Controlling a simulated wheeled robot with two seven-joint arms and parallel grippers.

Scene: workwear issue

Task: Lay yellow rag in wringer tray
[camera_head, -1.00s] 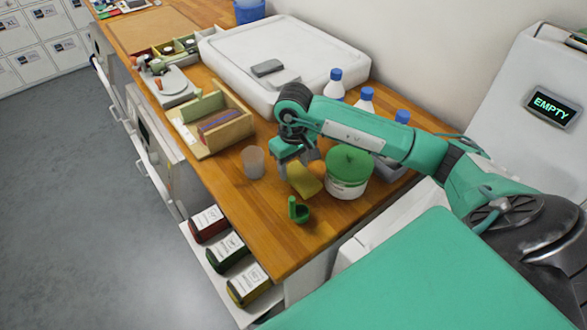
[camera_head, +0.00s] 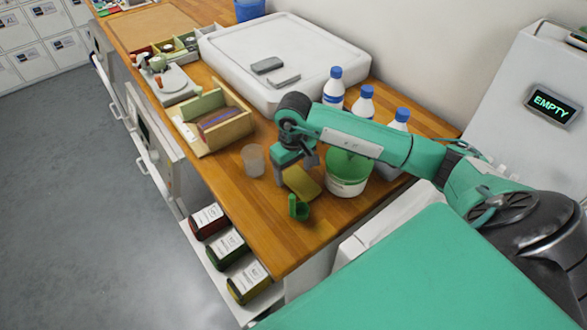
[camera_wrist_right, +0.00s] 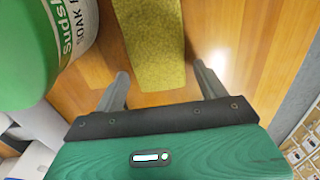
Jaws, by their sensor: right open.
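The yellow rag (camera_head: 301,183) lies flat on the wooden counter, left of the green-lidded tub. It also shows as a textured yellow strip (camera_wrist_right: 152,45) in the right wrist view. My right gripper (camera_head: 296,166) is right over the rag's far end, pointing down. In the wrist view its two fingers (camera_wrist_right: 160,74) are apart, one to each side of the rag's line, with nothing gripped. A large white tray (camera_head: 330,47) with a raised rim and two grey blocks stands farther back; I cannot tell if it is the wringer tray. My left gripper is not in view.
The white tub (camera_head: 347,186) with a green lid stands close to the right of my gripper. A clear cup (camera_head: 253,160) and a small green holder (camera_head: 298,208) stand nearby. Blue-capped bottles (camera_head: 333,88) are behind my arm. A wooden box (camera_head: 236,131) sits to the left.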

